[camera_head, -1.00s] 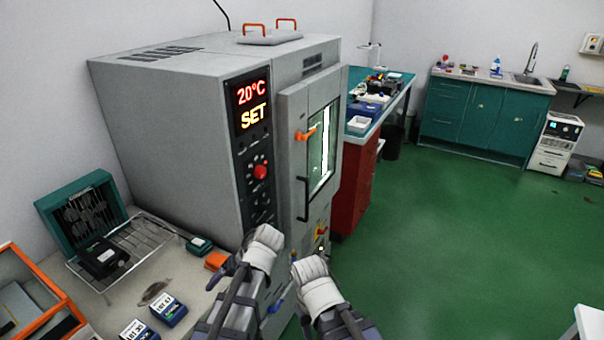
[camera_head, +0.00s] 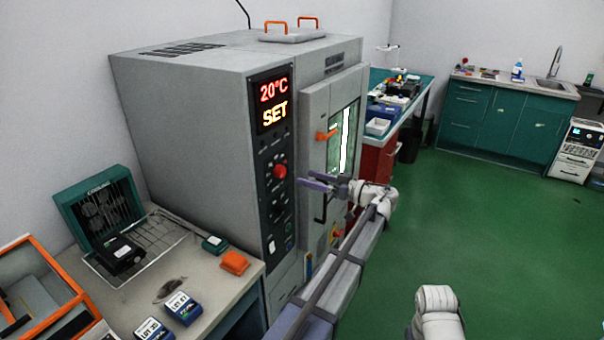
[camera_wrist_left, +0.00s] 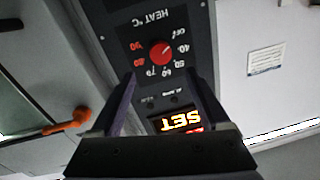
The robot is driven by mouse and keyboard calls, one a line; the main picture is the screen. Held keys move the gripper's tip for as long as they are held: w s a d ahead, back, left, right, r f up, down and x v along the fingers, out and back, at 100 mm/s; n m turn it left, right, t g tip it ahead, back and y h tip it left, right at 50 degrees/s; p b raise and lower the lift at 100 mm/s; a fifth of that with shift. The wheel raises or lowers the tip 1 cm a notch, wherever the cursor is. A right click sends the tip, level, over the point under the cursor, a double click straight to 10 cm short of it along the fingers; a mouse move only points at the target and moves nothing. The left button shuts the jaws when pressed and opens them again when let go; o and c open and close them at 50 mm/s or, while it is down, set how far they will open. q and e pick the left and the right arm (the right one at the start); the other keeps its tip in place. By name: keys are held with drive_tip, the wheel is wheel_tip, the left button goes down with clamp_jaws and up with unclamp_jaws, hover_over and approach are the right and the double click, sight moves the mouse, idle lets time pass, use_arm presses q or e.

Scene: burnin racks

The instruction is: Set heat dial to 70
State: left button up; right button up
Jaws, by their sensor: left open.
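The heat dial is a round red knob (camera_head: 280,171) on the oven's dark control panel (camera_head: 270,215). In the left wrist view the knob (camera_wrist_left: 161,53) appears upside down, ringed by numbers, with 70 at its lower left. A small light mark on the knob seems to point up and right, towards "off". My left gripper (camera_head: 312,181) is open and empty, right of the panel in the head view. Its fingers (camera_wrist_left: 163,80) point towards the knob, apart from it. Of my right arm only a white part shows at the bottom; its gripper is out of view.
The display (camera_head: 272,103) reads 20°C and SET. The oven door (camera_head: 314,115) with its orange latch (camera_head: 327,135) is right of the panel. A bench (camera_head: 205,275) with a wire rack, boxes and an orange block (camera_head: 234,263) stands at the left. The green floor (camera_head: 470,220) is clear.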

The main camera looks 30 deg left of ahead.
sight(283, 171)
use_arm(q)
drive_tip(key=shift+a, duration=3.95)
drive_tip(key=shift+c, duration=0.2)
clamp_jaws()
